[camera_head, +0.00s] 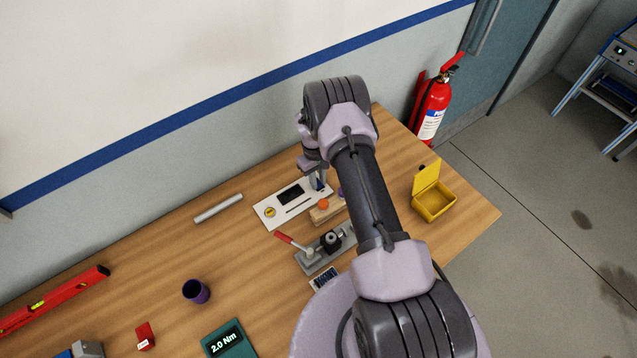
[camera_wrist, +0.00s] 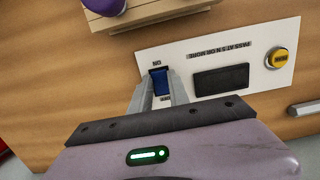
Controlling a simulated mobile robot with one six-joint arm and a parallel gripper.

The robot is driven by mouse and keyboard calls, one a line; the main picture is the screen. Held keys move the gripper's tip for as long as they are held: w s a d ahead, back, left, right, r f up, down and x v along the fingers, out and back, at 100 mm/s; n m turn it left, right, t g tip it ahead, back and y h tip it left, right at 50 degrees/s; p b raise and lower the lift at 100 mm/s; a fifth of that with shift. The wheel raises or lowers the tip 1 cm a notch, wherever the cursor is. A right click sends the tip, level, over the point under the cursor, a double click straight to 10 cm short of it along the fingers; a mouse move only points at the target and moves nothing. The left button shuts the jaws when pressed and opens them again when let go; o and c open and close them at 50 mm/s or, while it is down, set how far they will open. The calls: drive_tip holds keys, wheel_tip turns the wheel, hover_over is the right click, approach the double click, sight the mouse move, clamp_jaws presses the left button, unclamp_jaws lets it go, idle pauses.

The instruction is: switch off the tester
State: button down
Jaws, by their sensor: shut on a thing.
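The tester is a white panel (camera_head: 263,210) on the wooden table, with a dark display (camera_head: 291,194) and a yellow round button (camera_head: 270,212). In the wrist view the panel (camera_wrist: 181,48) shows the display (camera_wrist: 221,79), the yellow button (camera_wrist: 277,58) and a blue switch (camera_wrist: 160,80) between ON and OFF labels. My gripper (camera_wrist: 159,84) has its fingers on both sides of the blue switch and is shut on it. In the head view my gripper (camera_head: 318,182) is over the panel's right end, partly hidden by my arm. The display shows no readable text.
A wooden block with an orange ball (camera_head: 323,204) and a grey fixture with a red handle (camera_head: 290,241) stand close in front of the panel. A grey rod (camera_head: 218,208) lies to the left. A yellow open box (camera_head: 432,205) is at the right. Table left of the panel is mostly clear.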

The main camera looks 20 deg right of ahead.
drive_tip(key=c, duration=1.2)
unclamp_jaws()
drive_tip(key=shift+c, duration=0.2)
wheel_tip(320, 180, up, 17)
drive_tip(key=w, duration=0.2)
drive_tip(key=shift+a+r, duration=0.2)
drive_tip(key=shift+w, duration=0.1)
